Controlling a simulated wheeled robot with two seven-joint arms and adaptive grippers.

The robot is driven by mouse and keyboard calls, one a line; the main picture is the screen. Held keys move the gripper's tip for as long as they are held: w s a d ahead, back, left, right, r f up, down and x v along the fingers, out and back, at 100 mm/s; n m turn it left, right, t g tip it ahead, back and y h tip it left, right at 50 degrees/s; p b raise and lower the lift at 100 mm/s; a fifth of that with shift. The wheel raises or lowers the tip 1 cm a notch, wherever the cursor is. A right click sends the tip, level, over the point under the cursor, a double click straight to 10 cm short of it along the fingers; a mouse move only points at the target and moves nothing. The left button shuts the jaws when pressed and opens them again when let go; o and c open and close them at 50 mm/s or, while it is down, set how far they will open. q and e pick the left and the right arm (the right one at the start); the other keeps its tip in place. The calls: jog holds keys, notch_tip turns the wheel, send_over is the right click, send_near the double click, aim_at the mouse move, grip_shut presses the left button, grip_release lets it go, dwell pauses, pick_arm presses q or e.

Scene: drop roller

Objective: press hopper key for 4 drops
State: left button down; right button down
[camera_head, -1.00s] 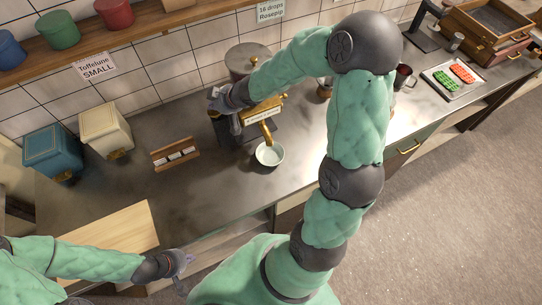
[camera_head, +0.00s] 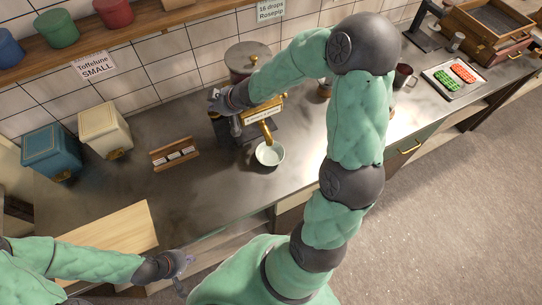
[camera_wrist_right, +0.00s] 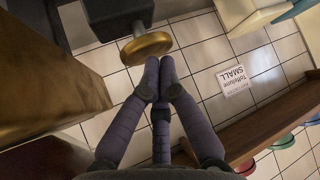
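The hopper (camera_head: 246,62) is a grey lidded machine with a brass name plate (camera_head: 264,109) and a brass spout. A white bowl (camera_head: 269,154) stands under the spout. My right gripper (camera_head: 216,100) is at the hopper's left side, with its forearm crossing in front of the hopper. In the right wrist view its fingers (camera_wrist_right: 160,84) are together and hold nothing visible. A round brass key (camera_wrist_right: 147,46) on a dark block lies just beyond the fingertips; I cannot tell if they touch. My left gripper (camera_head: 183,262) is low near the counter's front edge, too small to read.
A wooden rack with white cards (camera_head: 175,154), a cream canister (camera_head: 106,130) and a blue canister (camera_head: 52,152) stand to the left. A sign on the wall reads "Toffelune SMALL" (camera_head: 95,67); another reads "16 drops Rosepip" (camera_head: 271,10). A tray (camera_head: 453,78) with red and green pieces is at right.

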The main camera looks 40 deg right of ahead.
jog(key=shift+f+b, duration=0.45)
jog(key=shift+f, duration=0.15)
dwell(0.4)
jog(key=shift+r, duration=0.15)
jog(key=shift+r+p, duration=1)
jog(key=shift+p, duration=0.25)
notch_tip(320, 180, up, 6)
jog(key=p, duration=0.7)
dwell(0.5)
